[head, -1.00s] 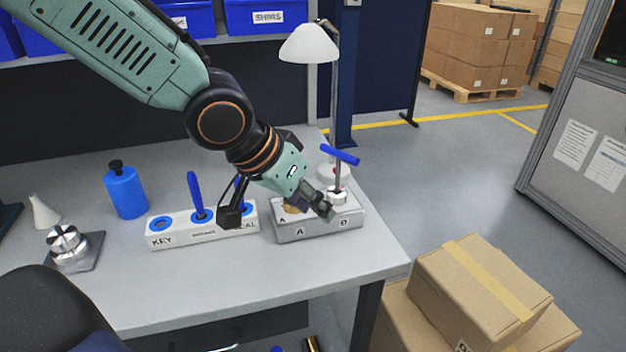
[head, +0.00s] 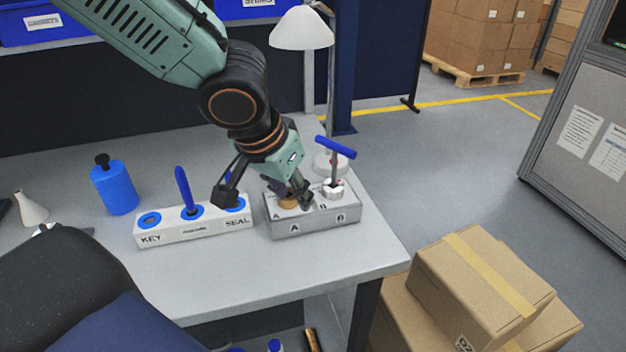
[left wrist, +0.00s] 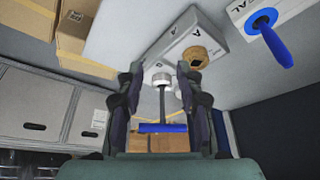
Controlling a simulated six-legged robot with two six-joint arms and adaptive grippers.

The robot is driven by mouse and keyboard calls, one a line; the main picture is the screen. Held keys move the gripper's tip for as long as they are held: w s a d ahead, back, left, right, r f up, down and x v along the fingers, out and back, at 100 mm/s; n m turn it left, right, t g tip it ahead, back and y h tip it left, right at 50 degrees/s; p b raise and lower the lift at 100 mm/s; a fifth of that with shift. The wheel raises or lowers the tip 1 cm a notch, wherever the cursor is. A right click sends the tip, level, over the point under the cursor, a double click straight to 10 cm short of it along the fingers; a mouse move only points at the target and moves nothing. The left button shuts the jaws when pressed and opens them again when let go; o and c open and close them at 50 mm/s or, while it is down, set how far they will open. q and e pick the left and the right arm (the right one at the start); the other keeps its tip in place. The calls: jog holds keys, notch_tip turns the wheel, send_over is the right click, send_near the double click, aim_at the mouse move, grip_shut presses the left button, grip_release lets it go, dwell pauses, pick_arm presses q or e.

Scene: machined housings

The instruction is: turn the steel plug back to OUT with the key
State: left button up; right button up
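The key has a blue T-handle (head: 335,147) and a thin steel stem. It stands upright in the steel plug (head: 333,190), on the B side of the grey housing (head: 312,222). The plug's OUT marking is too small to read. My left gripper (head: 266,197) is open and empty, left of the key and low over the housing's A side. In the left wrist view the key handle (left wrist: 162,128) appears between the spread fingers (left wrist: 160,100), touching neither as far as I see. The steel plug (left wrist: 161,79) shows beyond. My right gripper is not in view.
A brass-coloured plug (head: 288,202) sits at A, partly hidden by my gripper. A white KEY/SEAL rack (head: 178,234) holds a blue-handled tool (head: 183,189). A blue bottle (head: 115,188) stands behind left. A lamp (head: 301,30) rises behind the key. The bench front is clear.

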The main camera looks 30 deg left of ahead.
pick_arm(q)
jog(key=p, duration=0.7)
send_over(333, 173)
jog(key=s, duration=0.2)
jog(key=shift+r, duration=0.15)
jog(key=x, duration=0.3)
jog(key=shift+f, duration=0.35)
jog(key=shift+w+a+f, duration=0.1)
jog(key=shift+w+f, duration=0.25)
jog(key=shift+f, duration=0.25)
jog(key=shift+w+f, duration=0.1)
jog(key=shift+f, duration=0.05)
